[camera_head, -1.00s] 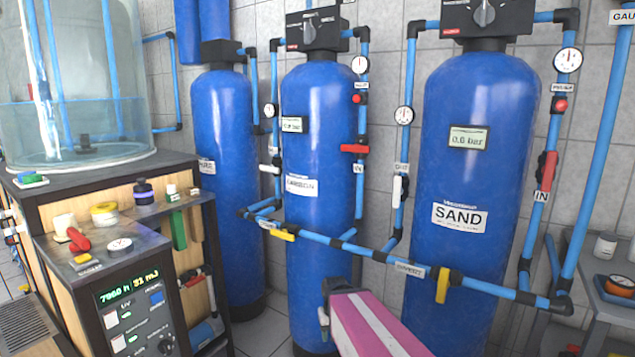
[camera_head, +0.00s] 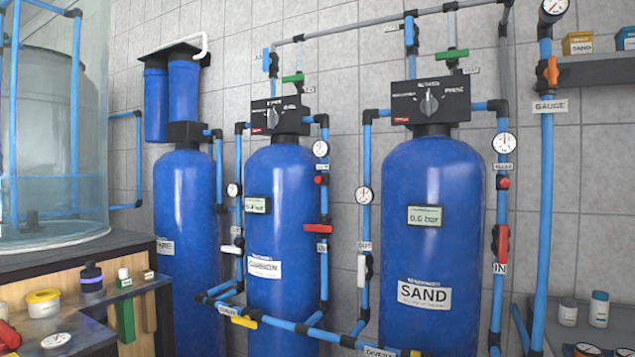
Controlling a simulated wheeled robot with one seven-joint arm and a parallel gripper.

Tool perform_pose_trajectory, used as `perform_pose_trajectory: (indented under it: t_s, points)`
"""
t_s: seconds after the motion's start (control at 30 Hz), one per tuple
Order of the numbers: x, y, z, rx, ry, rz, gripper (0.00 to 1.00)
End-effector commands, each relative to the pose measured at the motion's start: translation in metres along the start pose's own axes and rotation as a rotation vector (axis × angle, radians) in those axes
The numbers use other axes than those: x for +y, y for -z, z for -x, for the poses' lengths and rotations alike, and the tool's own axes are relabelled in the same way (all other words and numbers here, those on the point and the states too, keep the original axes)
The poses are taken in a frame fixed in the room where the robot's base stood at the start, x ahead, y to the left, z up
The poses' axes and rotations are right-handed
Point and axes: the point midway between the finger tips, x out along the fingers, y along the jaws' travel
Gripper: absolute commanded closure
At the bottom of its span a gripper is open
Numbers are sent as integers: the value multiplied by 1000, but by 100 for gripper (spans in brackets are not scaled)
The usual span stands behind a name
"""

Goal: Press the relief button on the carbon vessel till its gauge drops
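The carbon vessel (camera_head: 285,215) is the middle tall blue tank, with a white label that seems to read CARBON and a small display above it. A red relief button (camera_head: 320,180) sits on the blue pipe at its right, just below a small round gauge (camera_head: 320,148). The gauge's needle is too small to read. Another gauge (camera_head: 234,190) sits on the pipe at its left. A red-handled valve (camera_head: 318,228) is lower on the right pipe. My gripper is out of view.
The sand vessel (camera_head: 425,235) stands to the right, with its own red button (camera_head: 503,182) and gauge (camera_head: 504,142). A third blue vessel (camera_head: 185,230) stands left. Low blue pipes (camera_head: 315,335) cross in front. A cluttered bench (camera_head: 130,288) fills the lower left.

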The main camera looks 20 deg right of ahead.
Motion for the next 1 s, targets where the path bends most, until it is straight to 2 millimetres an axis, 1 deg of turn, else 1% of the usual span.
perform_pose_trajectory:
  t_s: [0.03, 0.07, 0.1, 0.13, 1.0]
  points:
    - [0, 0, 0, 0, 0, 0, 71]
    - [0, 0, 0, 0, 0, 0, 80]
    - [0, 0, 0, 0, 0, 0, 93]
    - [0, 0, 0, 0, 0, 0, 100]
    - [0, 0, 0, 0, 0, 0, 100]
